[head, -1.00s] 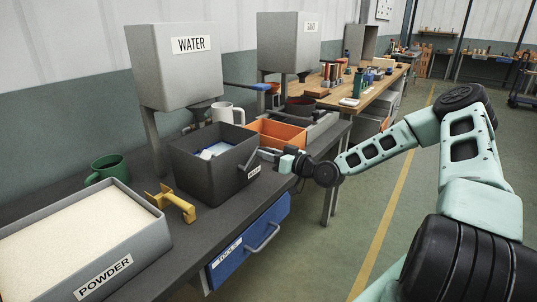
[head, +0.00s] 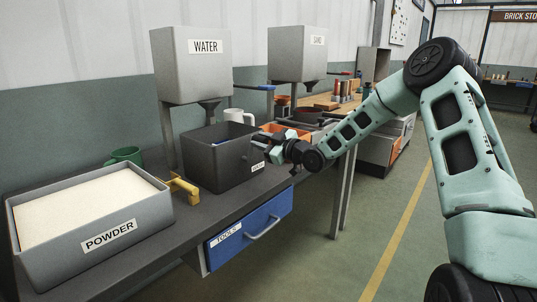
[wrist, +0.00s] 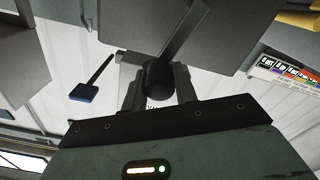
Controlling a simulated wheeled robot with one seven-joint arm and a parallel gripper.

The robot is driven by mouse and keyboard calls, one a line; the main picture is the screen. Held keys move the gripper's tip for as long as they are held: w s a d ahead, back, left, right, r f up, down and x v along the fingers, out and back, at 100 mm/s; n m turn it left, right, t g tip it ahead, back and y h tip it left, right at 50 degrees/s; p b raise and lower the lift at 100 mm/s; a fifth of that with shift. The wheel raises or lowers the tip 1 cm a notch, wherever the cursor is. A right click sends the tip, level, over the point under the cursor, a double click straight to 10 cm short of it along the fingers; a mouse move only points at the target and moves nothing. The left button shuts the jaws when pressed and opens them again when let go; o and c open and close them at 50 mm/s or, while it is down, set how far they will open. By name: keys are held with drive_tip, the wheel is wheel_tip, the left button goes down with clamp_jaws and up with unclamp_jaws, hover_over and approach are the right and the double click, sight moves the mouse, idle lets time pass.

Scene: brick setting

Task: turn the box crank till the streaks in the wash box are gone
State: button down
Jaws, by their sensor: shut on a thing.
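The dark grey wash box (head: 217,168) stands on the bench under the water tank. Its front label is partly legible. A small bluish-white patch shows inside, but the near wall hides most of the inside, so I cannot tell whether streaks are there. My gripper (head: 270,148) is at the box's right side, near its upper rim. In the wrist view my gripper (wrist: 158,90) is shut on the dark round knob (wrist: 157,78) of the crank. The crank's flat grey arm (wrist: 185,32) runs up from the knob.
The grey powder tray (head: 150,212) and a yellow bracket-like piece (head: 183,187) are left of the box. A green mug (head: 125,155) and a white mug (head: 238,116) stand behind. The water tank (head: 190,70) is above; an orange tray (head: 293,129) is behind my gripper.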

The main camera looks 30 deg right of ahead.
drive_tip(key=s+a+f+n+b, duration=0.2)
drive_tip(key=a+n+b, duration=0.5)
drive_tip(key=n+b, duration=0.7)
drive_tip(key=f+b, duration=0.1)
drive_tip(key=b, duration=0.9)
drive_tip(key=shift+s+a+f, duration=0.15)
drive_tip(key=shift+s+a, duration=0.2)
drive_tip(key=shift+s, duration=0.05)
drive_tip(key=shift+n, duration=0.3)
drive_tip(key=c, duration=1.1)
unclamp_jaws()
drive_tip(key=shift+s, duration=0.1)
drive_tip(key=p+v, duration=0.2)
drive_tip(key=v, duration=1.5)
drive_tip(key=shift+s, duration=0.15)
